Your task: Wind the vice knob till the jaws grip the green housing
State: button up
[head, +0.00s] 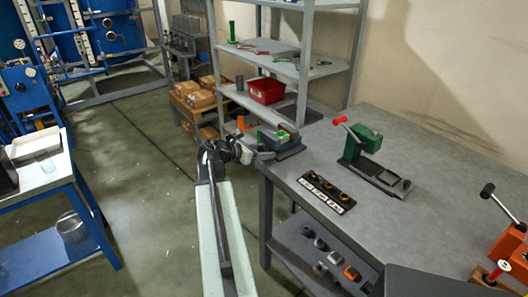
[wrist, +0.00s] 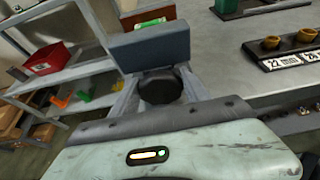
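The vice (head: 290,147) sits at the left corner of the grey workbench; its blue-grey jaw block also shows in the wrist view (wrist: 150,48). The green housing (wrist: 148,25) stands behind that block and is partly hidden by it. I cannot tell whether the jaws touch it. The round black vice knob (wrist: 160,86) faces me in front of the block. My gripper (wrist: 160,90) has one finger on each side of the knob, close against it; the gripper also shows in the head view (head: 258,155).
On the workbench (head: 400,215) are a green press with a red-tipped lever (head: 362,145), a strip of labelled rings (head: 327,193) and an orange device (head: 510,250). A shelf with a red bin (head: 266,91) stands behind. A blue-framed table (head: 60,180) is at left, with open floor between.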

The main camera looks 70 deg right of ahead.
jog(key=shift+s+a+m+t+h, duration=0.15)
jog(key=shift+m+t+h, duration=0.15)
jog(key=shift+m, duration=0.2)
jog(key=shift+m+t, duration=0.3)
jog(key=shift+m, duration=0.2)
jog(key=o, duration=1.3)
